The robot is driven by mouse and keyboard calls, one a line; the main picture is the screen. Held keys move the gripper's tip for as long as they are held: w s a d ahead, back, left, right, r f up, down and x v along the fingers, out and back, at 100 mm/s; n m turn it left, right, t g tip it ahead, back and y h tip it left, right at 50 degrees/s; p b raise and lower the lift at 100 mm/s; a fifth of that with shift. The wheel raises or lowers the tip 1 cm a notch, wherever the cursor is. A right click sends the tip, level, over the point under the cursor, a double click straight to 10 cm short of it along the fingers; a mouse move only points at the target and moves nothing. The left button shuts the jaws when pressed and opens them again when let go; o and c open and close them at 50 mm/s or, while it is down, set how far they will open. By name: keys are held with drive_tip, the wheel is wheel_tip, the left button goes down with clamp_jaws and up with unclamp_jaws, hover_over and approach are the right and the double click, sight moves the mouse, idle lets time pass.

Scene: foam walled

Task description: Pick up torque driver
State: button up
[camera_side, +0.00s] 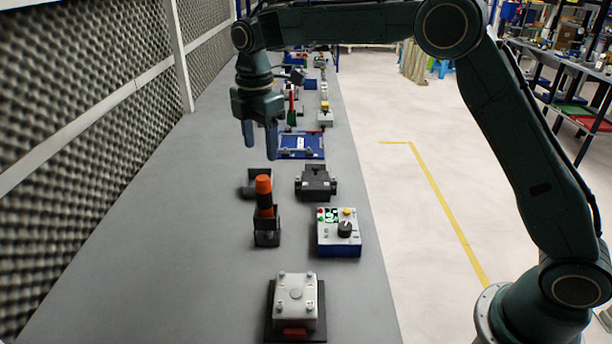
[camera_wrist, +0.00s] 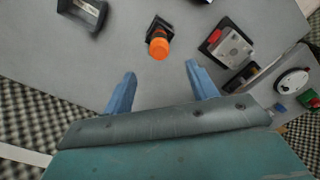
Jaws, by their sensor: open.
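The torque driver (camera_side: 264,194) has an orange handle end and a dark body. It stands upright in a black holder (camera_side: 267,236) on the grey bench. In the wrist view the torque driver (camera_wrist: 158,47) shows its orange end, ahead of the fingers and roughly between their lines. My gripper (camera_side: 261,140) is open and empty, with blue fingers pointing down. It hangs above the bench, farther back than the torque driver and apart from it. In the wrist view both fingers of my gripper (camera_wrist: 160,85) are spread apart with nothing between them.
An empty black holder (camera_side: 256,184) stands behind the driver. A black fixture (camera_side: 316,182) and a control box with a knob (camera_side: 339,232) are to the right. A grey metal box (camera_side: 296,302) lies in front. A blue tray (camera_side: 301,146) sits farther back. Foam wall (camera_side: 80,120) borders the left.

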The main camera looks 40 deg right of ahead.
sight(263, 178)
drive_tip(key=shift+f, duration=4)
drive_tip(key=shift+f, duration=2.6)
drive_tip(key=c, duration=1)
drive_tip(key=shift+c, duration=0.6)
drive_tip(key=shift+r, duration=0.2)
